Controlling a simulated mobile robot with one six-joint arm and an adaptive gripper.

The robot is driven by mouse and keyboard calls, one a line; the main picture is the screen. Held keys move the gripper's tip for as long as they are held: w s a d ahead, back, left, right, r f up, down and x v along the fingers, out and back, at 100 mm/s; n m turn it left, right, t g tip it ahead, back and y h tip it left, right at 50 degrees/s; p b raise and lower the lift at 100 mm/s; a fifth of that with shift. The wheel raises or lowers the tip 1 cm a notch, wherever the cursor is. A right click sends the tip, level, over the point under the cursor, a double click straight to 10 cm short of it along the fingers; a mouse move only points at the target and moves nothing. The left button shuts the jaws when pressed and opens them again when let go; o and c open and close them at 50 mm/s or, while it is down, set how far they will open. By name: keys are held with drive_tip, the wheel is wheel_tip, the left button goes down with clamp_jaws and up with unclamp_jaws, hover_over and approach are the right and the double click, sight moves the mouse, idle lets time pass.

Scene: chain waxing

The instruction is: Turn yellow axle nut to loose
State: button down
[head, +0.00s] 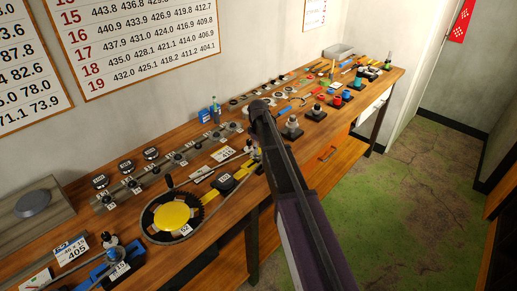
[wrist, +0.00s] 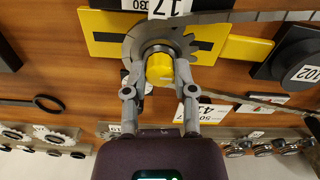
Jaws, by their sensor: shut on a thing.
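The yellow axle nut (wrist: 159,70) is a short yellow cylinder in the upper middle of the wrist view. It sits in front of a grey toothed sprocket (wrist: 206,42) on a yellow slotted bar (wrist: 248,49). My gripper (wrist: 158,66) has one grey finger on each side of the nut and is shut on it. In the head view my arm hides the nut and most of the gripper. The yellow bar (head: 211,195) shows there left of my arm, by the large chainring with a yellow disc (head: 172,216). The nut's tightness cannot be told.
The wooden workbench (head: 240,182) is crowded. A chain (wrist: 260,102) runs close to the nut's right. A black block tagged 102 (wrist: 296,60) stands right of the bar. A row of small sprockets (head: 180,157) lines the bench's back. Open floor (head: 370,215) lies at right.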

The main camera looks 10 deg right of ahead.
drive_tip(key=shift+s, duration=0.1)
drive_tip(key=shift+c, duration=2.2)
unclamp_jaws()
drive_tip(key=shift+m, duration=0.3)
